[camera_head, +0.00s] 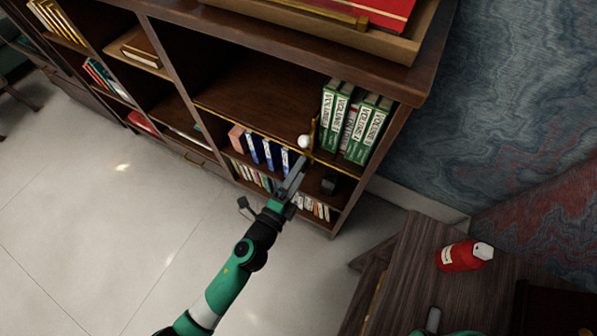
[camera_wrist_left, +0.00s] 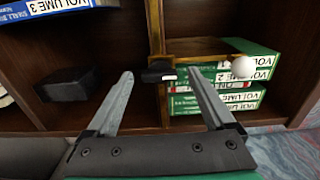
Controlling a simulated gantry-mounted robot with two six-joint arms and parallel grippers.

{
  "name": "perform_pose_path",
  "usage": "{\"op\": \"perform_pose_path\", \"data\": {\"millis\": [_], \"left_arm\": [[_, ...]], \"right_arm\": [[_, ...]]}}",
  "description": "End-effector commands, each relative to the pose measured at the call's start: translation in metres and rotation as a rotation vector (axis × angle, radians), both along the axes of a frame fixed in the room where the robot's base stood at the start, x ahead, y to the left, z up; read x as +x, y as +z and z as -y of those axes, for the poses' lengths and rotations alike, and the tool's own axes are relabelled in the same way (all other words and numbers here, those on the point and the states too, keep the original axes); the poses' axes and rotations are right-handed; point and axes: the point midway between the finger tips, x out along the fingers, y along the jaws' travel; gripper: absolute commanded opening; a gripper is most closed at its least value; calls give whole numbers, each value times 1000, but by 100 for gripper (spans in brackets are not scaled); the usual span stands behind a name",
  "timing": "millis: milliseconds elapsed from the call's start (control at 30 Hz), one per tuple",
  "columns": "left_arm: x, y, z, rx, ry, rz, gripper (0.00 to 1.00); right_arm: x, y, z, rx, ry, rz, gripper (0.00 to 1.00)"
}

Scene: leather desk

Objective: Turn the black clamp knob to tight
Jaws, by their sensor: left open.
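The black clamp knob (camera_wrist_left: 158,73) is a small dark piece with a pale mark, on a brass fitting (camera_wrist_left: 190,46) at the shelf edge in the left wrist view. My left gripper (camera_wrist_left: 162,74) is open. In that view its two grey fingers lie on either side of the knob, with visible gaps; I cannot tell how deep they reach. In the head view my left gripper (camera_head: 298,166) is at the bookcase front, just below the brass fitting (camera_head: 313,132), and the knob is not clearly visible. A white ball (camera_head: 304,141) sits by the fitting.
Green volumes (camera_head: 355,123) stand right of the fitting. Blue books (camera_head: 267,151) stand to the left on a lower shelf, with a small black box (camera_head: 329,185) nearby. A red bottle (camera_head: 464,255) lies on a dark wooden top (camera_head: 412,265). Open floor (camera_head: 100,215) is at left.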

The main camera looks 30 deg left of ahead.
Motion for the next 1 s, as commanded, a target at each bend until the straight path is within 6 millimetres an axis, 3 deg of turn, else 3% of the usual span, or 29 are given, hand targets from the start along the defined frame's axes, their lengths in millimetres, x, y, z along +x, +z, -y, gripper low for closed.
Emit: {"op": "perform_pose_path", "data": {"millis": [233,500,700,1000], "left_arm": [[-16,-1,0,0,-1,-3,88],[-79,-4,-2,0,-2,-3,88],[-111,-2,-3,0,-1,-1,88],[-116,0,-3,0,0,0,88]], "right_arm": [[0,1,0,0,0,0,65],[0,-5,0,0,0,0,65],[0,-12,0,0,0,0,65],[0,-11,0,0,0,0,65]]}}
